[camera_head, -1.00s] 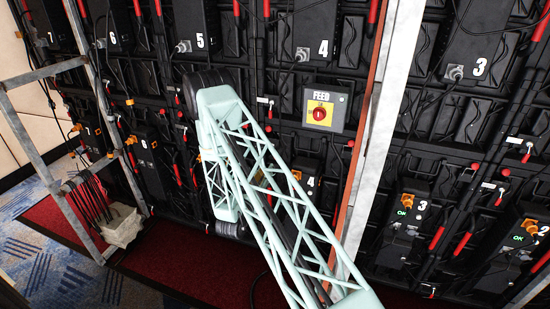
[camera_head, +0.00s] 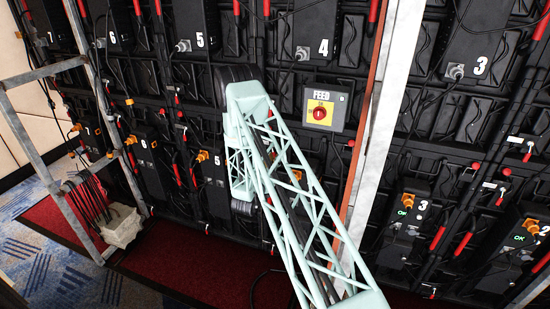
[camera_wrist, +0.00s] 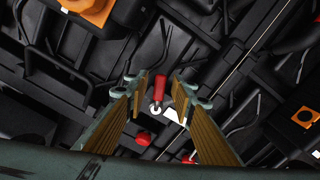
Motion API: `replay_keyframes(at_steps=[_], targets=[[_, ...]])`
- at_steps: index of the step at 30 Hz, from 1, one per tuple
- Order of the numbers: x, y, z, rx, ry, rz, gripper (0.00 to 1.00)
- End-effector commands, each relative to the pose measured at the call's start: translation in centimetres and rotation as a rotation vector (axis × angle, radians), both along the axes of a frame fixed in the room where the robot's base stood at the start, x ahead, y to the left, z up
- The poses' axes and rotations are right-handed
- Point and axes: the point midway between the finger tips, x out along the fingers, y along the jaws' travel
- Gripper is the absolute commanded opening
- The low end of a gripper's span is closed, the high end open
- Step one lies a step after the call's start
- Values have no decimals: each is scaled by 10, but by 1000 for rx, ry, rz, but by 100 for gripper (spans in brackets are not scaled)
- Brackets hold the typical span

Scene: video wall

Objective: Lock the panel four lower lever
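In the wrist view my gripper (camera_wrist: 160,90) is open, its two ribbed fingers apart. A red lever handle (camera_wrist: 160,84) with a pale round end shows between the fingertips. I see no finger touching it, and the distance in depth is hard to judge. A red knob (camera_wrist: 143,138) and a white label (camera_wrist: 182,112) lie near it. No panel number shows there, so I cannot tell from the marking which panel this lever belongs to. In the head view the upper box marked 4 (camera_head: 322,40) shows. My arm covers the lower panel four area and hides my gripper.
A white vertical post (camera_head: 383,125) stands further right. A metal frame (camera_head: 35,150) stands at left. Black cables and an orange connector (camera_wrist: 305,116) lie around the wrist view.

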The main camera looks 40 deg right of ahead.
Motion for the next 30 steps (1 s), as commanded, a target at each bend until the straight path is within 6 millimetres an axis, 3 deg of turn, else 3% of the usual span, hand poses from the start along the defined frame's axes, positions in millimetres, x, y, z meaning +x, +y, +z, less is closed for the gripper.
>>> replay_keyframes(at_steps=[13,21,30], targets=[[3,-6,0,0,0,0,23],[3,-6,0,0,0,0,1],[4,-5,-1,11,-21,0,0]])
